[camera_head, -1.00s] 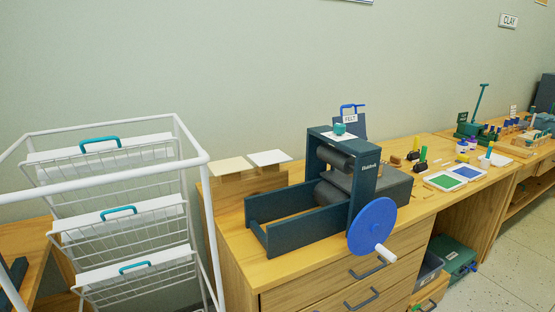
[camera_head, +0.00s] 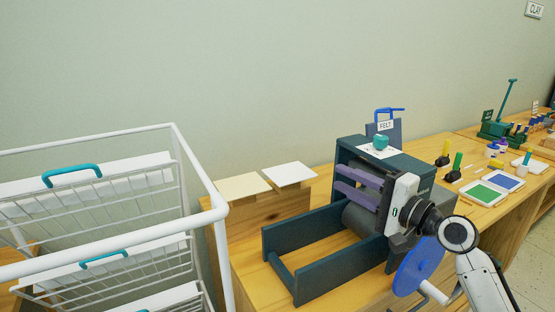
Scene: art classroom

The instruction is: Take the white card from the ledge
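The white card (camera_head: 289,173) lies flat on top of the wooden ledge (camera_head: 262,208) at the back left of the counter. A cream card (camera_head: 243,186) lies beside it on the left. My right gripper (camera_head: 338,178) comes in from the right, in front of the dark press, with its two purple fingers pointing left. The fingers are apart with nothing between them. The fingertips are to the right of the white card and clear of it. My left gripper is not in the picture.
The dark press (camera_head: 290,279) with its blue wheel (camera_head: 418,265) stands in front of the ledge. A white wire rack (camera_head: 120,240) with teal-handled trays stands at left. Ink pads (camera_head: 482,193) and small tools lie farther right on the counter.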

